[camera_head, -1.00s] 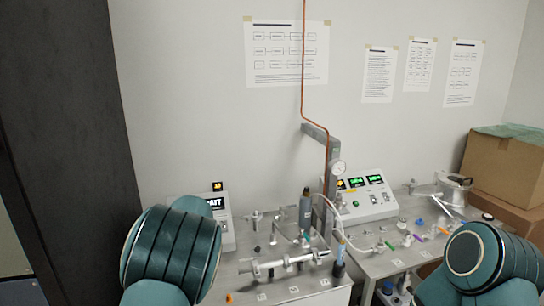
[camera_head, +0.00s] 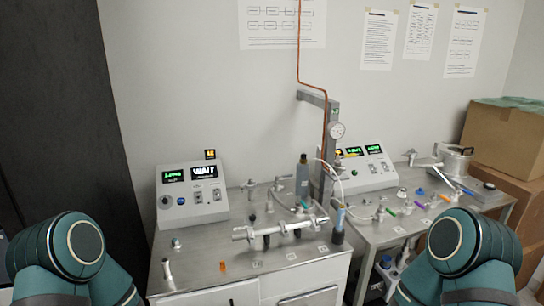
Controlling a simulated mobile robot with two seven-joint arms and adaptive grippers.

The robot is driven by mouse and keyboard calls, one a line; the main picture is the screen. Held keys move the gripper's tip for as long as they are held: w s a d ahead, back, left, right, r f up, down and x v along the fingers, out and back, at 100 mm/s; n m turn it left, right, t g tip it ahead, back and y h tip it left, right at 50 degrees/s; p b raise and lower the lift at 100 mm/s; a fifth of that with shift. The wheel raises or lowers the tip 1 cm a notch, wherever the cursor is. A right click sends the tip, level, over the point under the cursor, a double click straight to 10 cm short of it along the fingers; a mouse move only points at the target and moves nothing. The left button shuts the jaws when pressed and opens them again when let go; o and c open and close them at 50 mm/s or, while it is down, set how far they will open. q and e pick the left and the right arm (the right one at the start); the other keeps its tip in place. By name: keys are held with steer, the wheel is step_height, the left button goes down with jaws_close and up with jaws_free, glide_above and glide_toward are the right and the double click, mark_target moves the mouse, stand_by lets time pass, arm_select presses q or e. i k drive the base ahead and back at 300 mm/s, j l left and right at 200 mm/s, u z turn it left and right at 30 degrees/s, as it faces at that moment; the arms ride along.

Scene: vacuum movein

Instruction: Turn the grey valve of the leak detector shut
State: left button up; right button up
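A grey control box (camera_head: 192,195) stands at the back left of the left bench. It has two lit displays, one reading WAIT, and a blue knob (camera_head: 181,201). I cannot tell whether it is the leak detector. A metal pipe manifold (camera_head: 281,229) with several small fittings lies in the middle of the left bench. A small valve-like fitting (camera_head: 249,189) stands behind it. Which part is the grey valve, and how far it is turned, is too small to tell. Only teal links of my two arms show, at the lower left and lower right. Both grippers are out of view.
A dark bottle-shaped cylinder (camera_head: 303,176) and a post with a gauge (camera_head: 337,130) stand beside the manifold. A second control box (camera_head: 366,171) and several loose parts are on the right bench. Cardboard boxes (camera_head: 503,140) stand far right.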

mark_target(277, 178)
steer(key=i+l, duration=0.5)
steer(key=i, duration=0.2)
steer(key=k+j+z, duration=0.1)
steer(key=z, duration=1.35)
